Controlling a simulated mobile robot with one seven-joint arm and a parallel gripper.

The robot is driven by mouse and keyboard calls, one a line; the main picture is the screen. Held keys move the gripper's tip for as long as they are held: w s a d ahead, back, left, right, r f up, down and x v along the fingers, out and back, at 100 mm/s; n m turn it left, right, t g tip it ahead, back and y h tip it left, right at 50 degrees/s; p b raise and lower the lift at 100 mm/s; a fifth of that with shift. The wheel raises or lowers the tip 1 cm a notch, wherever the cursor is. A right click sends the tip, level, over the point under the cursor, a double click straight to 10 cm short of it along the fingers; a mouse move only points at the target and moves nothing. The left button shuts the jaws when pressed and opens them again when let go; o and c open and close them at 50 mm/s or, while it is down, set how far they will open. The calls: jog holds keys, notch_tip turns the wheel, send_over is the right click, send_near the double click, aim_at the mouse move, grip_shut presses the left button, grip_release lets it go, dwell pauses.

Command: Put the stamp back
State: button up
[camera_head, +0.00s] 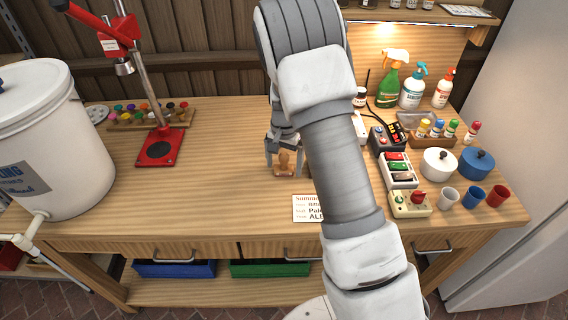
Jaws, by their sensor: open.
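The stamp (283,161) has a brown wooden knob handle and stands upright on the wooden workbench (225,205), near the middle. My gripper (284,169) is open and low over the bench, with its fingers around or just behind the stamp. I cannot tell whether the fingers touch it. A printed label card (309,208) lies on the bench in front of the stamp, partly hidden by my arm. The stamp's base and the area right of it are partly hidden by my gripper and arm.
A white brewing bucket (50,140) and a red bottle capper (158,148) stand at left. At right are a switch box (398,170), white pot (439,163), blue pot (476,163), cups and spray bottles (389,86). The bench between capper and stamp is clear.

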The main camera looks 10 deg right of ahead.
aim_at(284, 153)
notch_tip(284, 153, up, 12)
jog(key=shift+f, duration=0.2)
jog(key=s+r+n+t+y, duration=0.1)
jog(key=s+r+n+t, duration=0.2)
jog(key=s+r, duration=1)
jog(key=s+r+n+t+h, duration=0.1)
jog(key=s+r+n, duration=0.3)
jog(key=s, duration=1.1)
jog(key=shift+s+t, duration=0.2)
jog(key=shift+t, duration=0.6)
